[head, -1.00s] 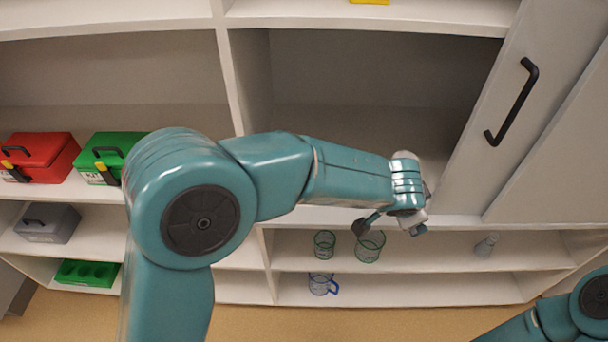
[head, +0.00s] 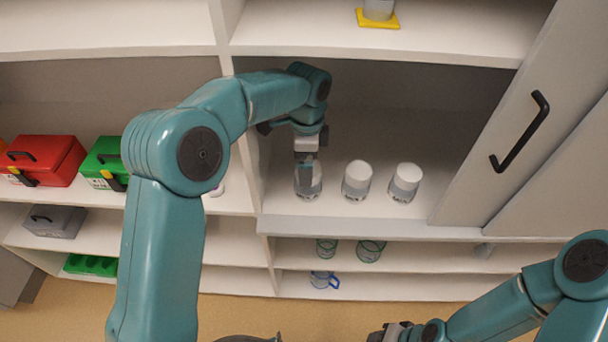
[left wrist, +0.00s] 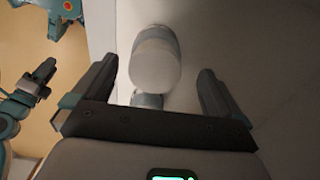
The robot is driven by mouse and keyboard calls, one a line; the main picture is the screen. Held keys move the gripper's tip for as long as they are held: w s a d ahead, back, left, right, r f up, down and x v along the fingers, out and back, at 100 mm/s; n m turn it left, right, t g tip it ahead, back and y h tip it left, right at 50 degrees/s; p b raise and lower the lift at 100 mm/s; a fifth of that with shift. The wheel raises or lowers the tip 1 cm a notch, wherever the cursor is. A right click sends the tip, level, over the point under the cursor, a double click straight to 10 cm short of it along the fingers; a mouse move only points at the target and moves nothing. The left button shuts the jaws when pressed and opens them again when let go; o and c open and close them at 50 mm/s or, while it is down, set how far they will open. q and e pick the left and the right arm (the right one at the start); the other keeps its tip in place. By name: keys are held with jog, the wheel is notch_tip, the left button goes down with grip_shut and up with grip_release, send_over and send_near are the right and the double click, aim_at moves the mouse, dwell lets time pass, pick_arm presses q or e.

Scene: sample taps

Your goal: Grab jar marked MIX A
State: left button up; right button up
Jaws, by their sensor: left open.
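Several pale jars stand on the middle shelf in the head view: a clear grey jar (head: 308,184) at the left, a white-lidded jar (head: 357,184) beside it, and another white-lidded jar (head: 404,186) at the right. I cannot read any label, so I cannot tell which is MIX A. My left gripper is open above the left jar, partly hidden by its own arm. In the left wrist view a white lid (left wrist: 156,62) shows beyond and between the open fingers of my left gripper (left wrist: 158,80), untouched. My right gripper (head: 392,331) is low, away from the shelf.
A sliding door (head: 500,130) with a black handle closes the right of the compartment. A divider bounds it at the left. A red box (head: 42,165) and a green box (head: 103,160) stand left. Glass beakers (head: 369,250) and a blue-handled mug (head: 322,281) are below.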

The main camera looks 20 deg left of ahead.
aim_at(310, 194)
pick_arm(q)
jog(key=f, duration=0.4)
jog(key=f+p, duration=0.1)
jog(key=f, duration=0.1)
jog(key=shift+s+d, duration=0.15)
jog(key=shift+s, duration=0.1)
jog(key=shift+d+f, duration=0.1)
jog(key=shift+d, duration=0.2)
jog(key=shift+a, duration=0.2)
jog(key=c, duration=1.1)
jog(key=shift+d, duration=0.1)
